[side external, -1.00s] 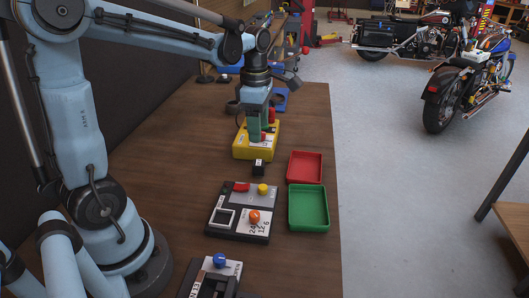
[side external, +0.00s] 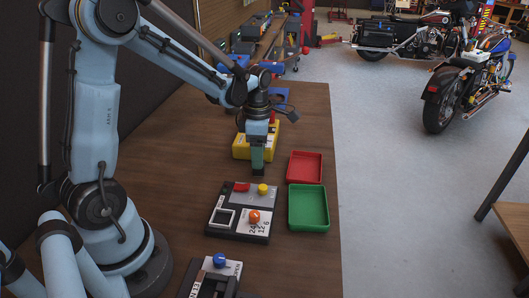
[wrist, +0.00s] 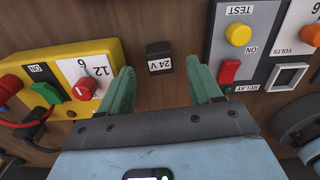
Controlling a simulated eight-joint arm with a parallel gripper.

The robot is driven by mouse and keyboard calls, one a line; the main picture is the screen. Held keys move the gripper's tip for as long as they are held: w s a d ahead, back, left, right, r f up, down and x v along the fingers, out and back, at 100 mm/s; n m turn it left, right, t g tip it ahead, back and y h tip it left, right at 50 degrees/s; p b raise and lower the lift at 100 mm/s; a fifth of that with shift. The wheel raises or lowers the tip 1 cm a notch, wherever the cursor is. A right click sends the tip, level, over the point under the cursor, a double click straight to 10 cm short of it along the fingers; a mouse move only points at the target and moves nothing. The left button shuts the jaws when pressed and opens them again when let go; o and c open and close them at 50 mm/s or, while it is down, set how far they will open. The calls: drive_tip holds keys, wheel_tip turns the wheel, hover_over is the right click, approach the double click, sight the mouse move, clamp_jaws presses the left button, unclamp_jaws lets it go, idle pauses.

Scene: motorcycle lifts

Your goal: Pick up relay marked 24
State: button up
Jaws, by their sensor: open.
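Nothing is between the fingers.
The yellow box (wrist: 74,55) with a knob and switches is close to one finger. The grey test panel (wrist: 263,30) with a yellow button and red switch is close to the other. A red tray (side external: 305,168) and a green tray (side external: 326,209) lie along the bench's right edge.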

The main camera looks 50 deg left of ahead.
drive_tip(key=shift+f, duration=2)
drive_tip(key=c, duration=1.1)
drive_tip(key=shift+o, duration=0.2)
